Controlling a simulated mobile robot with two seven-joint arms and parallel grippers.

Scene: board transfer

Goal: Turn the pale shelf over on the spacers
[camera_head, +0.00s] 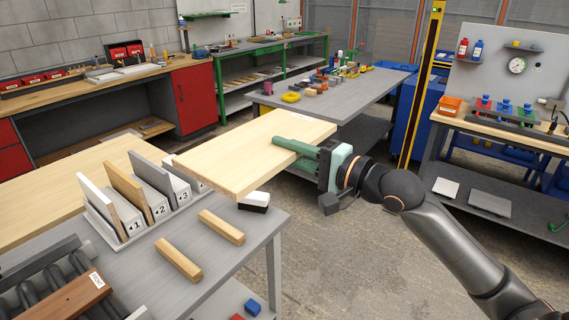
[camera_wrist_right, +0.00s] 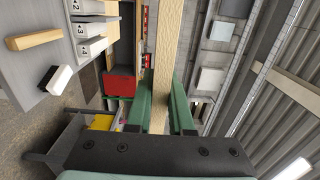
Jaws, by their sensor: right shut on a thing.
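The pale shelf (camera_head: 255,152) is a light wooden board held in the air, roughly flat and slightly tilted, above the right back part of the grey table. My right gripper (camera_head: 297,148) is shut on its right edge. In the right wrist view the board (camera_wrist_right: 166,60) runs edge-on between the two green fingers of the right gripper (camera_wrist_right: 160,112). The two spacers are pale wooden bars lying apart on the grey table, a near one (camera_head: 179,259) and a far one (camera_head: 221,227). Nothing lies on them. My left gripper is not visible.
A rack (camera_head: 104,230) with numbered slots and upright boards stands left of the spacers. A white and black block (camera_head: 254,201) sits at the table's back edge, below the shelf. A brown board (camera_head: 70,303) lies on rollers at front left. Floor is open to the right.

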